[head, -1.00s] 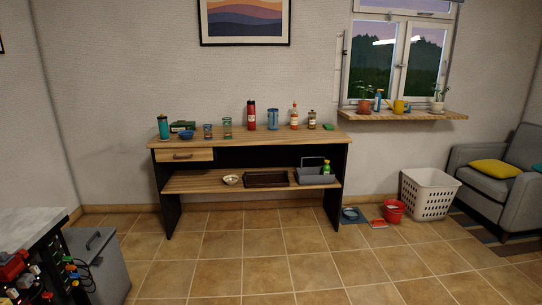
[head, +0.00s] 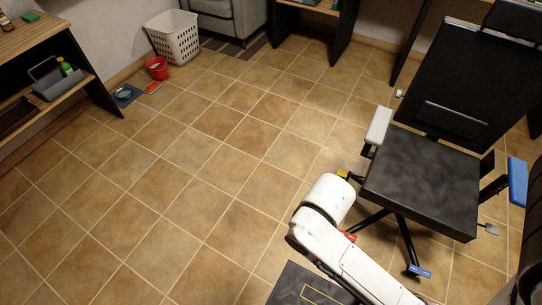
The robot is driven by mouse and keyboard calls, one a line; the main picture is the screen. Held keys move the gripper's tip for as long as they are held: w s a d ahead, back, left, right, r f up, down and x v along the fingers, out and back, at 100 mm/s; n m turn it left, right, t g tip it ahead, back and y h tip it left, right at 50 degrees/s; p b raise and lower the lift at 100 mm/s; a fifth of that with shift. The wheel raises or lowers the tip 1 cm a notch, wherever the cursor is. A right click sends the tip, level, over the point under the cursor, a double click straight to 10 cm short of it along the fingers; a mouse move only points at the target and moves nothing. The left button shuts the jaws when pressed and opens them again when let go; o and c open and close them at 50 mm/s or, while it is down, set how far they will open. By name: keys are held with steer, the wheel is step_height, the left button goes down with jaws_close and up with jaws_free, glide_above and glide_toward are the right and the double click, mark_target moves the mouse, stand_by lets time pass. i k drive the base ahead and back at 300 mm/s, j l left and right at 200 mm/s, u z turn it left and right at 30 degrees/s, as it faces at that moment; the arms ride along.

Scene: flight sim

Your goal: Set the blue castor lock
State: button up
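A black office chair (head: 421,186) stands at the right in the head view. A small blue castor lock (head: 419,271) shows at the foot of the chair leg nearest me, with pale marks on its top. A red castor lock (head: 349,237) and a yellow one (head: 343,174) show on other legs, partly covered by my white arm. I cannot tell whether the blue lock is up or down. My arm reaches in from the lower right, left of the blue lock. My gripper is not visible.
The chair has a pale armrest (head: 378,126) and a blue one (head: 517,181). Tiled floor (head: 190,200) is clear to the left. A shelf desk (head: 100,90), white basket (head: 174,36), red bucket (head: 157,68) and grey sofa (head: 230,15) stand farther back.

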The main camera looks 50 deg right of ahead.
mark_target(421, 271)
steer(key=k+z, duration=0.2)
steer(key=k, duration=0.25)
steer(key=k+l+z, duration=0.2)
steer(key=k, duration=0.2)
steer(key=k+l+z, duration=0.2)
steer(key=k, duration=0.25)
steer(key=k+l+z, duration=0.2)
steer(key=k, duration=0.2)
steer(key=k+j+z, duration=0.1)
steer(key=k+z, duration=0.4)
steer(key=k, duration=0.5)
